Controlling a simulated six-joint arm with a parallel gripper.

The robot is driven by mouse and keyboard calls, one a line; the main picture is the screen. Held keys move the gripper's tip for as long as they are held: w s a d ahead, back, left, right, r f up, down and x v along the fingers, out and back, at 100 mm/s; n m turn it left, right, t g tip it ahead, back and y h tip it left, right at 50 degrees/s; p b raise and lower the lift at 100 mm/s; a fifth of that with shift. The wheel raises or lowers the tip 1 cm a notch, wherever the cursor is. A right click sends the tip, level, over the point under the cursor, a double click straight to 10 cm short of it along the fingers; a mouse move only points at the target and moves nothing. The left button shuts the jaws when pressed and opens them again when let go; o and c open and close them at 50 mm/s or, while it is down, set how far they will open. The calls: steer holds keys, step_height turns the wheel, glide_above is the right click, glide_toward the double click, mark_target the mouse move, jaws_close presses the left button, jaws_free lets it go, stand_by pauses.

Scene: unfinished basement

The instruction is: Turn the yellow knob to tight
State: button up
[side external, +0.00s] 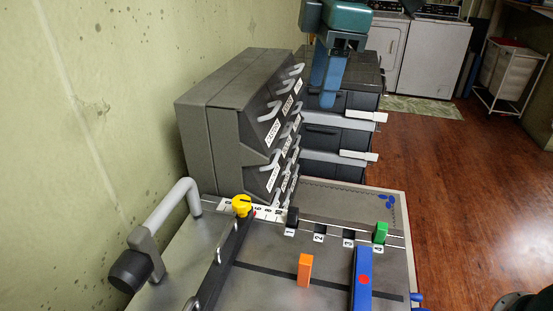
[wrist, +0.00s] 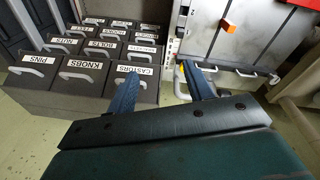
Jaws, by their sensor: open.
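The yellow knob (side external: 242,203) sits at the back left of the grey work panel (side external: 205,246), beside a white strip with printed numbers (side external: 270,213). It has a dark mark on top. I cannot make out a "tight" label.
A grey bin cabinet (side external: 215,130) with labelled, handled drawers stands behind the knob. The panel also bears a grey pipe handle (side external: 172,206), an orange block (side external: 304,270), a green block (side external: 381,232), a blue bar (side external: 362,280) and a numbered slider track. A wall borders the left.

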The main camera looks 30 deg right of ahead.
mark_target(241, 200)
steer(key=w+a+f+n, duration=0.1)
steer(key=a+f+n, duration=0.1)
steer(key=a, duration=0.4)
steer(key=w+a+f+n+g, duration=0.1)
steer(key=a+f+n, duration=0.1)
steer(key=a, duration=0.5)
steer(key=shift+w+n+h, duration=0.15)
steer(key=shift+n+h, duration=0.25)
steer(key=shift+n, duration=0.1)
steer(key=shift+d+f, duration=0.1)
steer(key=shift+f, duration=0.05)
steer(key=shift+f, duration=6.7)
steer(key=c, duration=1)
